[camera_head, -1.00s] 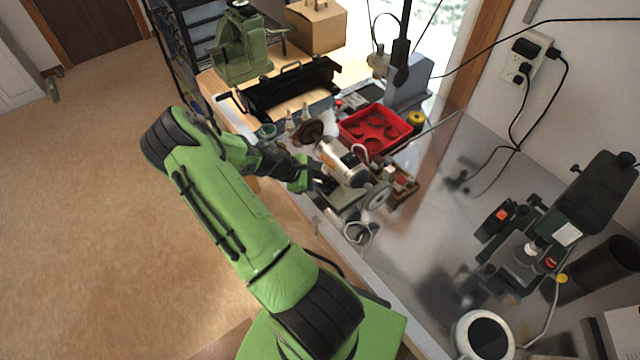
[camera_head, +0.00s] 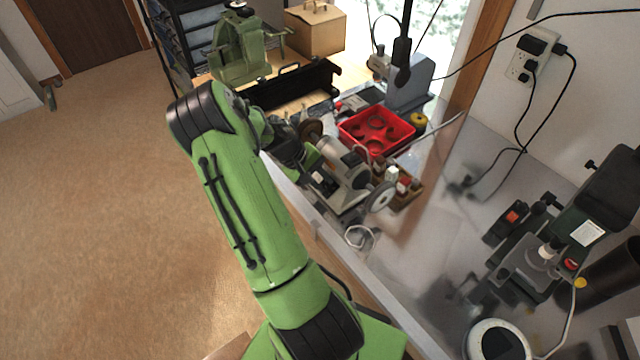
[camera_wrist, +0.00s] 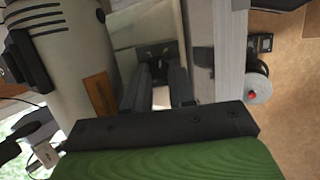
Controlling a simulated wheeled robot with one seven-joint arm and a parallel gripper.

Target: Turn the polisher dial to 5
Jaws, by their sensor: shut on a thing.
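The polisher (camera_head: 346,167) stands near the bench's left edge in the head view, with a brown wheel (camera_head: 311,130) at one end and a pale wheel (camera_head: 380,197) at the other. My gripper (camera_wrist: 160,72) reaches in at the polisher's front side. Its two dark fingers are shut on the dial, with a narrow gap between them. The dial is mostly hidden at the fingertips, and I cannot read its setting.
A red tray (camera_head: 352,125) and a small wooden box (camera_head: 408,188) stand close behind the polisher. A dark machine (camera_head: 560,235) stands right. Clear bench surface lies between.

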